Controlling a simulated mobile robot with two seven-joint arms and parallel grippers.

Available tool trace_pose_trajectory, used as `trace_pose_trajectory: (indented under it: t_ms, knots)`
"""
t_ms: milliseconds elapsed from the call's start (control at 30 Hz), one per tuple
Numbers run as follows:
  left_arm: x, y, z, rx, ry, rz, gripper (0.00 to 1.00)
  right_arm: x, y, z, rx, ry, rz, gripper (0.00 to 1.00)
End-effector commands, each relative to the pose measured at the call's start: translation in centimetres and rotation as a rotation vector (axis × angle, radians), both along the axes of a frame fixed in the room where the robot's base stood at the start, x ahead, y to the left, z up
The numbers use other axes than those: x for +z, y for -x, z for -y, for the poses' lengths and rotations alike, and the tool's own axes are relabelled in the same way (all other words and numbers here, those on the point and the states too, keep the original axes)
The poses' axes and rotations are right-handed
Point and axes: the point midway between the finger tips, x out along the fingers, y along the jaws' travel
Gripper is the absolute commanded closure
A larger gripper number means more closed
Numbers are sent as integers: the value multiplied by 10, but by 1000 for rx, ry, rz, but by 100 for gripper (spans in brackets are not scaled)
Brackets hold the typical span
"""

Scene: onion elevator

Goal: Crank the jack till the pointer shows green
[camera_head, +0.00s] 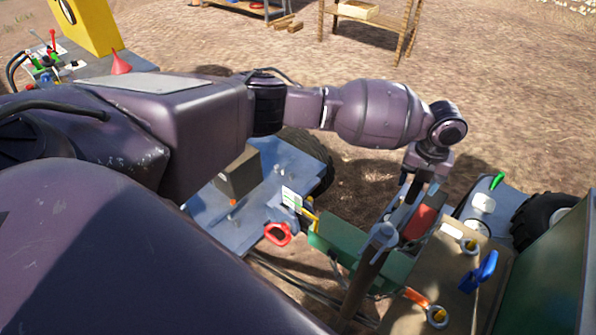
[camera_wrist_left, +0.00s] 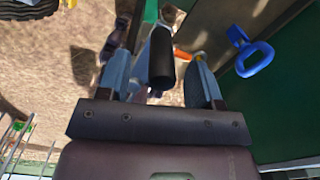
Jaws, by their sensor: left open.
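My left gripper (camera_head: 402,210) reaches in from the left with its fingers pointing down over the machine. In the left wrist view its two fingers (camera_wrist_left: 160,84) are apart, and a black cylindrical grip (camera_wrist_left: 161,62), which looks like the crank handle, lies between them with gaps on both sides. In the head view the fingers are beside a grey knob on a dark post (camera_head: 366,282); how the post joins the crank is hidden. A small white plate (camera_head: 291,198) with green marks stands near the green beam (camera_head: 340,250); I cannot make out a pointer. My right gripper is out of view.
A blue loop handle (camera_head: 482,272) and an orange handle (camera_head: 418,300) sit on the brown panel right of the gripper. A red loop handle (camera_head: 278,234) is left of the green beam. A dark wheel (camera_head: 543,216) is at right. Open dirt lies behind.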

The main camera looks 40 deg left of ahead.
Motion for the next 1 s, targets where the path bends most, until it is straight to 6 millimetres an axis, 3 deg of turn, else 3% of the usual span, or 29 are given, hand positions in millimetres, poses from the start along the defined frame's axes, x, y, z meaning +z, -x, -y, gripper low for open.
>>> trace_pose_trajectory:
  t_ms: [467, 1000]
  knots:
    - [2, -1, 0, -1, 0, 2, 40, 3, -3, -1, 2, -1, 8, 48]
    - [36, -1, 1, -1, 2, 3, 40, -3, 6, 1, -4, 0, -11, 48]
